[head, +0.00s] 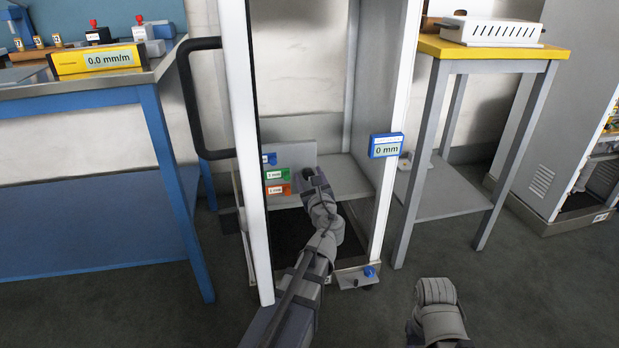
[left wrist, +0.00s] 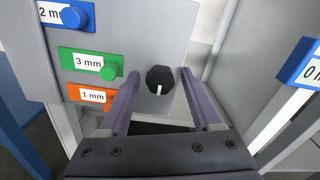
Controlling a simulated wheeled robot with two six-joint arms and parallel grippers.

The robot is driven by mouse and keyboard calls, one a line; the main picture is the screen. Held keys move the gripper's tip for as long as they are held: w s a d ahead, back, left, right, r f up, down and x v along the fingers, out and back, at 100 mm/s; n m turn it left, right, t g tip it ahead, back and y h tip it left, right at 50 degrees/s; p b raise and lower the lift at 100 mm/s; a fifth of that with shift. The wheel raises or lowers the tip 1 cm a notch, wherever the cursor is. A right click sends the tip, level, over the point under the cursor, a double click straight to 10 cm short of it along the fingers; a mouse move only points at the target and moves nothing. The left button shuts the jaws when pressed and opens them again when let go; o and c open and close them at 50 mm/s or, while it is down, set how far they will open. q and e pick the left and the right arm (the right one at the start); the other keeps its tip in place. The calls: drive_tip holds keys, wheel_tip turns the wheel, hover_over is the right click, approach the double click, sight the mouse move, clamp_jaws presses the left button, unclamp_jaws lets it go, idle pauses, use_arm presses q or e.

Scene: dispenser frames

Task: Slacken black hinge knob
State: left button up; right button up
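The black hinge knob (left wrist: 160,80) is a dark faceted knob with a white mark pointing down. It sits on a grey plate inside the dispenser frame (head: 243,150). In the left wrist view it lies between and beyond the two fingers of my left gripper (left wrist: 163,110), which is open and appears not to touch it. In the head view my left gripper (head: 312,180) reaches into the frame's lower part and largely hides the knob. My right arm shows at the bottom right; its fingers are not visible.
Left of the knob are a blue tag (left wrist: 68,15), a green "3 mm" tag (left wrist: 90,64) and an orange "1 mm" tag (left wrist: 88,94). A blue "0 mm" display (head: 386,146) is on the right post. A blue bench (head: 80,95) stands left, a yellow-topped table (head: 490,50) right.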

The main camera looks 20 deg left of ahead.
use_arm(q)
clamp_jaws()
idle(0.3)
drive_tip(key=n, duration=0.4)
drive_tip(key=shift+n, duration=0.3)
drive_tip(key=n, duration=0.5)
drive_tip(key=shift+s+f, duration=0.1)
drive_tip(key=n, duration=0.5)
drive_tip(key=shift+f+n, duration=0.1)
drive_tip(key=shift+n, duration=0.3)
drive_tip(key=n, duration=0.4)
drive_tip(key=shift+n, duration=0.3)
